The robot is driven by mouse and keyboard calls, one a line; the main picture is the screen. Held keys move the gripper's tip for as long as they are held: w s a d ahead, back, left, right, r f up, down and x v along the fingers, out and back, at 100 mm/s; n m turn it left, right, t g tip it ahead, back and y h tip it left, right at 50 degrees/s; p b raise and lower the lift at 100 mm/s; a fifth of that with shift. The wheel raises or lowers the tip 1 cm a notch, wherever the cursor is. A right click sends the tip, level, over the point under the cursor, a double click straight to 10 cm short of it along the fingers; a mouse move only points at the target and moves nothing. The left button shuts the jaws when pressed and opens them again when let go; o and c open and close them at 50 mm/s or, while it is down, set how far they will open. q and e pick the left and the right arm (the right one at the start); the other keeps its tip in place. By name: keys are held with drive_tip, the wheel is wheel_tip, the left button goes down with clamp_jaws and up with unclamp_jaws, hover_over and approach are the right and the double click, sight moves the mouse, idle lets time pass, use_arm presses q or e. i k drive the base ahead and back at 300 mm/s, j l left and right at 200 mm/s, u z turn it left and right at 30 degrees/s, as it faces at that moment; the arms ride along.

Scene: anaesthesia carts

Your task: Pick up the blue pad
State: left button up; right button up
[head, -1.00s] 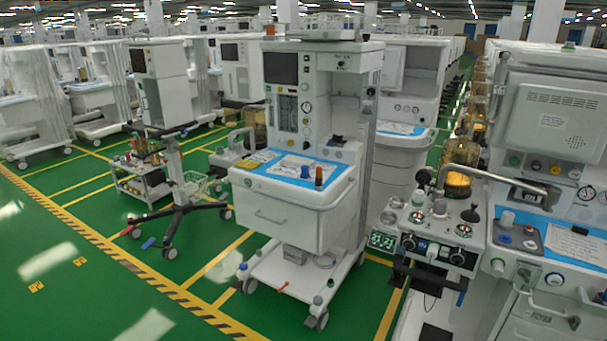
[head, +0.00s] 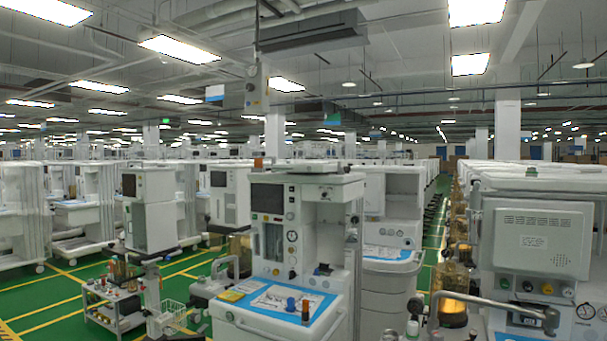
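A blue pad (head: 322,309) lies flat on the white work surface of the anaesthesia cart (head: 345,228) in the middle of the head view. White printed sheets and a small yellow item lie on it at its left and middle. Neither of my grippers shows in the head view.
A metal arm (head: 490,303) on the right-hand cart (head: 530,236) reaches left near amber canisters (head: 454,295). A monitor stand (head: 150,212) and a low trolley (head: 113,308) stand at the left. Green floor with yellow lines shows between them.

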sight(290, 309)
drive_tip(key=i+u, duration=0.4)
drive_tip(key=i, duration=0.75)
